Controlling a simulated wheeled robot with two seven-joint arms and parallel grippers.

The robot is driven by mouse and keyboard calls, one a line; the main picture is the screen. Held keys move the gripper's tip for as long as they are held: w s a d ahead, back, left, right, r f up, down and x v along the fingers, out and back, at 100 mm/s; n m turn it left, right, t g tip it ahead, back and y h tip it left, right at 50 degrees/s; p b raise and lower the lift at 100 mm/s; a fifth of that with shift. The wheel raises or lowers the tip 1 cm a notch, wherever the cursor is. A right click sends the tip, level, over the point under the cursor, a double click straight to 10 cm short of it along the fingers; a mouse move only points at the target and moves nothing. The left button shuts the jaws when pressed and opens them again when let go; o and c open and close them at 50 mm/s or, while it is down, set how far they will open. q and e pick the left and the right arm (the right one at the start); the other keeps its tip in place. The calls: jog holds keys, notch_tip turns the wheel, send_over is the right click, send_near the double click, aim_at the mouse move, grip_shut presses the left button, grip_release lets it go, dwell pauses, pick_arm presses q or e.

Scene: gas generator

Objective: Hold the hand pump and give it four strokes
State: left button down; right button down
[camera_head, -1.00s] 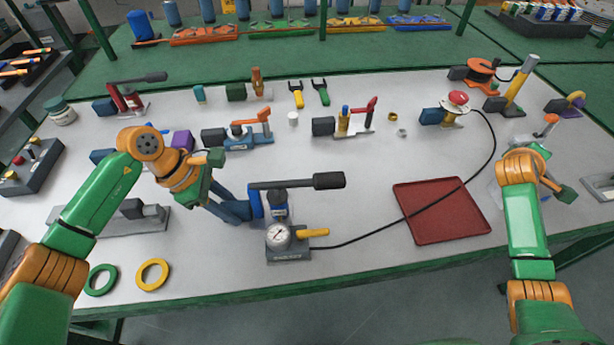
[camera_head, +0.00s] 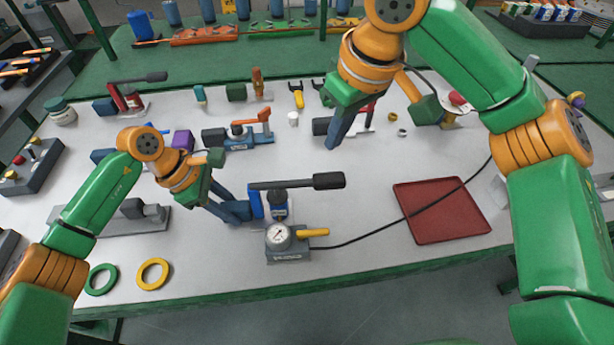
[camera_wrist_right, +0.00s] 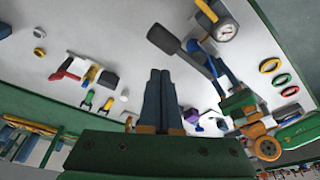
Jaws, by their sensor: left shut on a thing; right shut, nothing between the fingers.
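The hand pump (camera_head: 288,254) stands near the front of the table. It has a round gauge (camera_head: 278,236), a yellow lever and a blue cylinder. Its long dark handle (camera_head: 328,181) lies roughly level, pointing right. My left gripper (camera_head: 250,208) is shut on the pump's blue part at its left side. My right gripper (camera_head: 333,143) is shut and empty, raised above the table behind the handle's end. In the right wrist view its fingers (camera_wrist_right: 158,84) are together, and the handle (camera_wrist_right: 162,38) and gauge (camera_wrist_right: 224,30) show beyond them.
A black hose (camera_head: 370,237) runs from the pump across a red tray (camera_head: 445,228) at the right. Several small fixtures stand in a row behind the pump. Green (camera_head: 101,266) and yellow (camera_head: 153,261) rings lie at the front left.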

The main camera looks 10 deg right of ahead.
aim_at(333, 179)
jog(key=shift+s+f, duration=0.25)
jog(key=shift+f, duration=3.1)
jog(key=shift+w+f, duration=0.1)
jog(key=shift+f, duration=1.85)
jog(key=shift+r, duration=1.95)
